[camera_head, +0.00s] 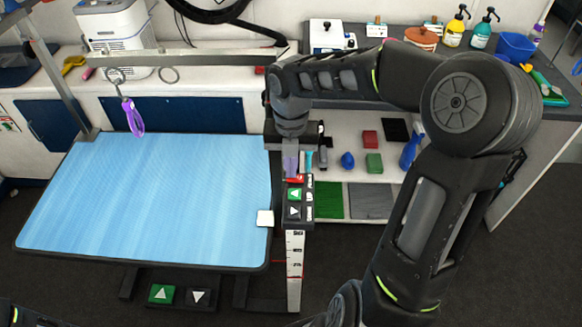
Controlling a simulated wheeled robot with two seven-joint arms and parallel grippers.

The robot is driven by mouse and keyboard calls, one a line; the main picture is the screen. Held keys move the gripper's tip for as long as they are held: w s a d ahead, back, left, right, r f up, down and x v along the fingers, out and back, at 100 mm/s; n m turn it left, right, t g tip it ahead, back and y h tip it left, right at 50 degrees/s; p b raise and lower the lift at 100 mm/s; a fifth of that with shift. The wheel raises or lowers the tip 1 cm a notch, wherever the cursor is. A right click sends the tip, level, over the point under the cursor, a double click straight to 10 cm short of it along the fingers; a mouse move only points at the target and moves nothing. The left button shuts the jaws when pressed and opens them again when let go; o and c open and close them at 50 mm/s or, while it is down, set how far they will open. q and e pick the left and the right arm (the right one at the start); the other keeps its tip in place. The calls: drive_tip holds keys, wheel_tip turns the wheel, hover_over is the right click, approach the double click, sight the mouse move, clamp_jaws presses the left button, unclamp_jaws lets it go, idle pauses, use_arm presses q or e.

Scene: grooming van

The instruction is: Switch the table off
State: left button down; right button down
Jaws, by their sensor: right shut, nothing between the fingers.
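The grooming table (150,195) has a blue top and stands at the left. A control box on a post (297,205) stands at its right edge, with a green up-arrow button, a dark down-arrow button and lettering along its side. A red part (294,180), possibly the switch, shows at the box's far end. My right gripper (291,162) points down just above and behind that red part. It is shut and empty. I cannot tell whether it touches the red part. My left gripper is out of view.
A foot pedal (178,295) with two arrows lies under the table. A white square (265,218) sits at the table's right edge. Shelves with small items are behind my right arm. Bottles (455,25) stand on the back counter. A purple loop (132,117) hangs over the table.

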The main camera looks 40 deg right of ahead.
drive_tip(key=shift+f, duration=0.35)
